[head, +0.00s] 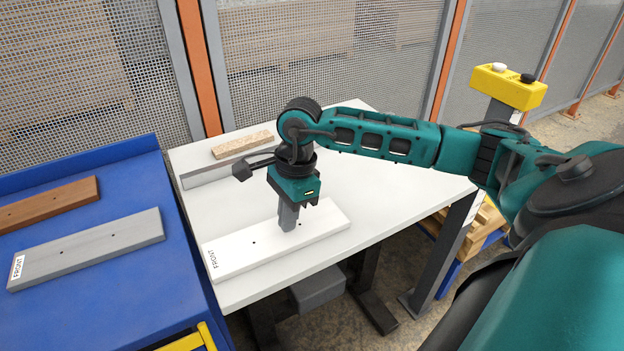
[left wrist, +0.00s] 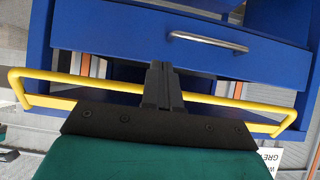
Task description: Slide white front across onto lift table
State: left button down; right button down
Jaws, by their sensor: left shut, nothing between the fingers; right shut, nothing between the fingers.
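The white front (head: 262,244), a long white board with small dark holes and a "FRONT" label at its left end, lies flat on the white lift table (head: 390,190). Its left end is about level with the table's left edge. My right gripper (head: 288,228) is shut and points down at the middle of the board. Its fingertips are at the top face; I cannot tell whether they touch. My left gripper (left wrist: 162,72) shows in the left wrist view, shut and empty, before the blue bench.
The blue bench (head: 110,315) at left holds a grey front (head: 90,250) and a brown board (head: 50,204). A grey strip (head: 215,173) and a chipboard piece (head: 242,145) are at the table's back. A yellow button box (head: 508,88) stands right. A yellow rail (left wrist: 225,102) fronts the bench.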

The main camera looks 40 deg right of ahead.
aim_at(278, 236)
jog(key=shift+w+a+f, duration=0.15)
jog(key=shift+a+f, duration=0.45)
jog(key=shift+a, duration=0.15)
jog(key=shift+f+b, duration=0.2)
jog(key=shift+b, duration=0.2)
pick_arm(q)
jog(key=shift+s+f, duration=0.1)
jog(key=shift+f, duration=0.2)
jog(key=shift+d+r, duration=0.1)
jog(key=shift+d, duration=0.05)
pick_arm(e)
jog(key=shift+f, duration=0.15)
